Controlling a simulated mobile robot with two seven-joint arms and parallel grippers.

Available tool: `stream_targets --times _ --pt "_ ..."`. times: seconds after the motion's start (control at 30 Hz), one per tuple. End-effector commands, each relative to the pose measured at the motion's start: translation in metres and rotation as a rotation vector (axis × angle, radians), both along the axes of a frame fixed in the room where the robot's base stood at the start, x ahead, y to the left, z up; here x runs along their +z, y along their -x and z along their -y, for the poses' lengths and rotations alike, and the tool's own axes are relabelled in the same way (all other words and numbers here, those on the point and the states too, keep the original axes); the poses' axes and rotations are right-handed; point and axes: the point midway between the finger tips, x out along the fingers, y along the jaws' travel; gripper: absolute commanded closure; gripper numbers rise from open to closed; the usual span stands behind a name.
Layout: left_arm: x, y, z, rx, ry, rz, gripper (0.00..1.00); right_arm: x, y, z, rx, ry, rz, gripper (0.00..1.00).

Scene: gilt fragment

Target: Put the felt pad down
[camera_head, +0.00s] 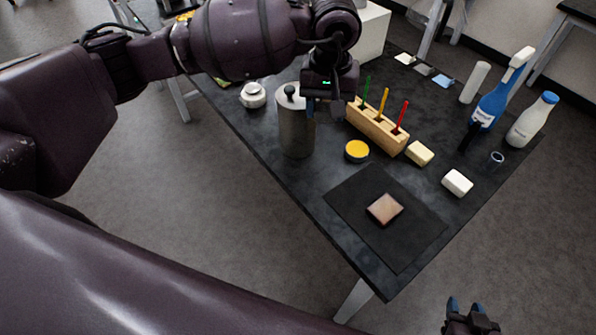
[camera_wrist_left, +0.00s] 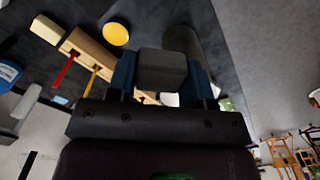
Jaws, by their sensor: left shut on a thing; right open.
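My left gripper (camera_head: 328,108) is above the far side of the table, beside a metal canister (camera_head: 296,130) and the wooden tool rack. In the left wrist view, the blue fingers of this gripper (camera_wrist_left: 160,75) are shut on a grey block-shaped pad (camera_wrist_left: 162,68), which I take to be the felt pad. In the head view the pad is mostly hidden by the fingers. The pad appears held above the table. My right gripper (camera_head: 470,318) is open and empty at the bottom right, off the table.
A brown-gold fragment (camera_head: 384,209) lies on a black mat (camera_head: 415,238). Around are a wooden rack (camera_head: 376,130) with coloured tools, a yellow-topped jar (camera_head: 357,151), a yellowish block (camera_head: 419,153), a white block (camera_head: 457,183), a blue bottle (camera_head: 492,105) and a white bottle (camera_head: 532,120).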

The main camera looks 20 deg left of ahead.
Motion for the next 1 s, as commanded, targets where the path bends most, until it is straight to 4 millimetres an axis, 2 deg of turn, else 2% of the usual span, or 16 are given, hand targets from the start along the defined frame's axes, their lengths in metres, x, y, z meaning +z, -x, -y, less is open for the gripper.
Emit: stream_targets --times 0.17,0.37,0.73,0.9,1.0 --pt "-0.014 0.002 -0.001 0.031 0.0 -0.004 0.72 -0.003 0.005 0.002 -0.002 0.002 -0.014 0.57" --pt "-0.056 0.003 -0.001 0.033 0.0 -0.006 0.72 -0.001 0.009 0.005 -0.002 0.009 -0.021 0.57" --pt "-0.134 0.003 0.0 0.032 0.0 -0.005 0.72 0.014 0.002 0.004 0.003 0.01 0.001 0.57" --pt "-0.154 0.002 0.0 0.031 0.0 -0.002 0.72 0.017 -0.003 0.003 0.004 0.008 0.01 0.57" --pt "-0.158 0.002 0.0 0.031 0.0 0.0 0.72 0.018 -0.004 0.002 0.004 0.006 0.012 0.57"
